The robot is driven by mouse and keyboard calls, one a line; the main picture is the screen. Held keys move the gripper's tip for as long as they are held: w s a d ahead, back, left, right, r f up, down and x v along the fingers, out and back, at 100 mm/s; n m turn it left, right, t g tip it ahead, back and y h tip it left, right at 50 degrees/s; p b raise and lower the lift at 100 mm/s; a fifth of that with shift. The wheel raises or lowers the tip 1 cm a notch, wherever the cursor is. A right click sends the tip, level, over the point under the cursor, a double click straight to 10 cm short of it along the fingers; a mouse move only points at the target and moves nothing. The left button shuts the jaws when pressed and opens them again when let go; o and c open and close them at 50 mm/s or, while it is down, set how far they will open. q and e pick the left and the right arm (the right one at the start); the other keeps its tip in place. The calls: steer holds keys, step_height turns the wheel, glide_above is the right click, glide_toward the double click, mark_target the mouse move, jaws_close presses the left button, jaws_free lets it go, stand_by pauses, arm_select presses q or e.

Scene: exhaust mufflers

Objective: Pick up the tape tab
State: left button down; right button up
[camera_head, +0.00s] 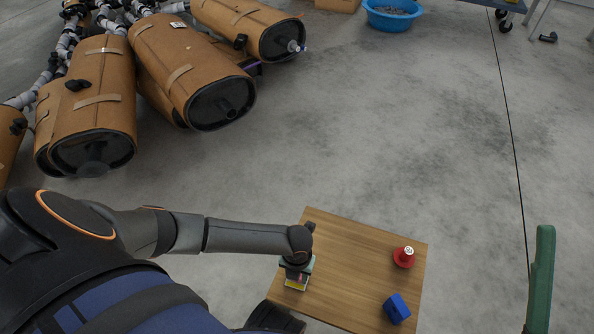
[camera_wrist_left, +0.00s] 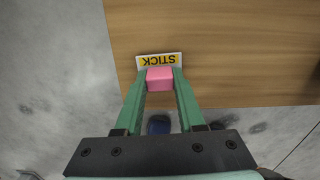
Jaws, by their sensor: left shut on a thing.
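The tape tab shows in the left wrist view as a pink block (camera_wrist_left: 160,78) with a white and yellow label marked "STICK" (camera_wrist_left: 158,60) at its far side. My left gripper (camera_wrist_left: 160,84) is shut on the pink block, one green finger on each side. In the head view my left gripper (camera_head: 299,272) points down at the left edge of the wooden table (camera_head: 345,255). The yellow of the label (camera_head: 296,285) shows just below it. I cannot tell whether the tab touches the table. My right gripper is not in view.
A red knobbed object (camera_head: 404,258) and a blue block (camera_head: 397,308) are on the table's right part. A blue basin (camera_head: 392,14) is at the back. A green upright object (camera_head: 541,275) stands at right. The middle floor is clear.

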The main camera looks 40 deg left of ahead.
arm_select(q)
steer(key=shift+r, duration=0.6)
steer(key=r+p, duration=0.2)
steer(key=shift+w+r, duration=0.3)
steer(key=shift+r, duration=0.05)
steer(key=w+r+p, duration=0.2)
steer(key=w+r, duration=0.6)
steer(key=w, duration=0.5)
steer(key=shift+w+a+r+p, duration=0.2)
steer(key=shift+a+r+p, duration=0.2)
